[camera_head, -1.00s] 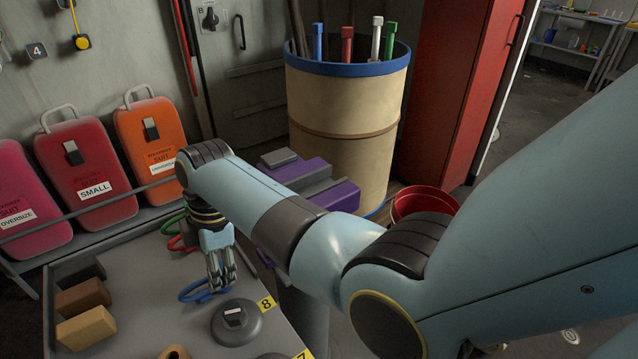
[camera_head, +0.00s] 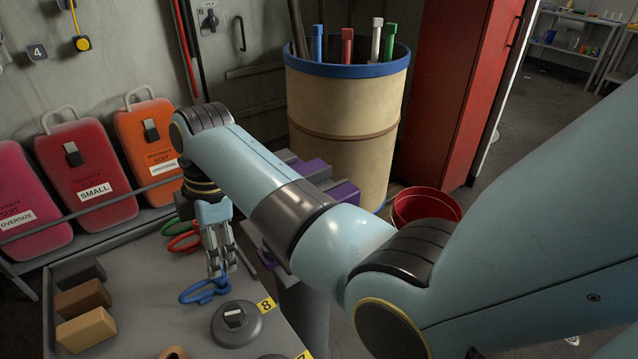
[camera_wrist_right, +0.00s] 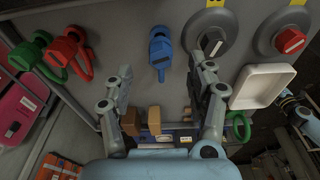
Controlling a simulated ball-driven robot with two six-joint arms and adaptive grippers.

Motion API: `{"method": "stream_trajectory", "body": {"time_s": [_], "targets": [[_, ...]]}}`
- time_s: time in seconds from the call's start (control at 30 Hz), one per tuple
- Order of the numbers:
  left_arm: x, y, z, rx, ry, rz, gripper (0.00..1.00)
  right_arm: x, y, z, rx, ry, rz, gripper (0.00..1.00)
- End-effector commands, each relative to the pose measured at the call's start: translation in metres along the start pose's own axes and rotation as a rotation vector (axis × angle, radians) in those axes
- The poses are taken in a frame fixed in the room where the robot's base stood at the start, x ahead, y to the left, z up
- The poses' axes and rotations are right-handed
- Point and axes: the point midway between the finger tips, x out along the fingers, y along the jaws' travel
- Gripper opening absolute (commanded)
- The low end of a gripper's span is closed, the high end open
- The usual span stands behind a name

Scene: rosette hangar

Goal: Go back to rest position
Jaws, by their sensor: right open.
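My right gripper (camera_head: 219,273) hangs over the grey table (camera_head: 152,268), fingers pointing down. In the right wrist view the right gripper (camera_wrist_right: 158,88) has its two fingers spread apart with nothing held between them. A blue ring-shaped piece (camera_head: 205,291) lies on the table just beyond the fingertips; it also shows in the right wrist view (camera_wrist_right: 160,50).
A grey round disc (camera_head: 237,325) sits beside the yellow 8 label (camera_head: 266,305). Brown blocks (camera_head: 85,328) lie at the table's left. Green (camera_head: 176,226) and red (camera_head: 184,241) ring pieces lie behind. A tan barrel (camera_head: 345,135) and red bucket (camera_head: 424,205) stand beyond.

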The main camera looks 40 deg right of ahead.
Motion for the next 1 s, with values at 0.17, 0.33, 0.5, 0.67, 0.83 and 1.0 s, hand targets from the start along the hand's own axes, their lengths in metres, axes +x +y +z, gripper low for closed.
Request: {"method": "stream_trajectory", "body": {"time_s": [0.17, 0.33, 0.5, 0.67, 0.83, 1.0], "targets": [[0.000, 0.001, 0.000, 0.000, 0.000, 0.001, 0.40, -0.039, 0.001, 0.000, 0.000, 0.000, 0.004, 0.57], [0.000, 0.001, -0.001, 0.000, 0.000, 0.001, 0.40, -0.060, 0.001, 0.000, 0.000, 0.000, 0.002, 0.57], [0.000, 0.001, -0.001, 0.000, 0.000, 0.001, 0.40, -0.066, 0.000, 0.000, 0.000, 0.000, 0.000, 0.57], [0.000, 0.001, -0.001, 0.000, 0.000, 0.001, 0.40, -0.063, -0.003, 0.004, 0.020, -0.003, 0.003, 0.57], [0.000, 0.001, -0.001, 0.000, 0.001, 0.001, 0.40, -0.046, -0.034, 0.037, 0.226, -0.025, 0.048, 0.57], [0.000, 0.001, -0.002, 0.000, 0.002, 0.001, 0.40, -0.037, -0.097, 0.090, 0.594, -0.047, 0.156, 0.57]]}}
